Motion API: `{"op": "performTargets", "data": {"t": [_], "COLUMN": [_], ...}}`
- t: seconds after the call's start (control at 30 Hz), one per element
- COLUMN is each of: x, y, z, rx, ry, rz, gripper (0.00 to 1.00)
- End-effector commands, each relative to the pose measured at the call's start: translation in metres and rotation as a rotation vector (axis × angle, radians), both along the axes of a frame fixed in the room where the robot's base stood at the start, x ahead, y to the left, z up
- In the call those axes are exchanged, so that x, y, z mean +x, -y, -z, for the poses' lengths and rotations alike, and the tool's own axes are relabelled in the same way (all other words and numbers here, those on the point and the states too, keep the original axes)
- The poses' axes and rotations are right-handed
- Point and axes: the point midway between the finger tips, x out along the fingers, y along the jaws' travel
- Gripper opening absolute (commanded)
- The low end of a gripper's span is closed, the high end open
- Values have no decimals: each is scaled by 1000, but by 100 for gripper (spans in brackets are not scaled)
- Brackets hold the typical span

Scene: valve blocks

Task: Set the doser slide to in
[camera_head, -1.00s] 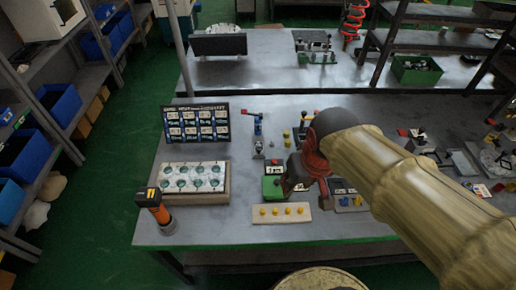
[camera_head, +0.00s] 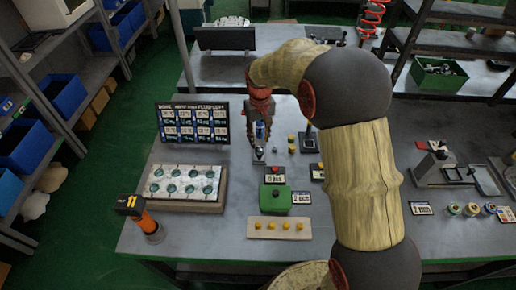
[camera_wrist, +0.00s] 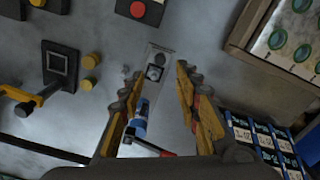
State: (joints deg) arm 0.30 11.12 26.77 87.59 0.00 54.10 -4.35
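No label marks the doser slide, so I cannot tell for sure which fixture it is. A small fixture with a blue body (camera_wrist: 138,128) and a red-tipped lever lies between my fingers in the wrist view. Its narrow grey plate (camera_wrist: 159,52) carries a dark square block and runs ahead of the fingertips. In the head view, the fixture's grey lower part (camera_head: 259,155) shows below my gripper (camera_head: 260,122), and the rest is mostly hidden. My gripper (camera_wrist: 160,72) is open, its fingers spread on both sides of the fixture. I cannot tell whether they touch it.
A picture board (camera_head: 193,123) and a panel with round green dials (camera_head: 185,183) stand left. A green box (camera_head: 275,199) and a strip with yellow knobs (camera_head: 279,228) are nearer. A black frame with a yellow-handled lever (camera_wrist: 60,66) lies beside the fixture. Right is a grey slotted device (camera_head: 435,168).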

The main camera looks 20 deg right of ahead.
Motion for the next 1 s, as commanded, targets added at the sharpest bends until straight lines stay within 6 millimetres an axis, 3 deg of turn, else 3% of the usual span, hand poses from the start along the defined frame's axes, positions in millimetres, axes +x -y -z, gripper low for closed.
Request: {"op": "performTargets", "data": {"t": [0.5,0.93,1.0], "x": [-3,-3,-3], "y": [0,0,0], "z": [70,78,78], "rx": [0,0,0], "ry": [-8,-7,-7], "rz": [-9,-8,-8], "gripper": [33,33,29]}}
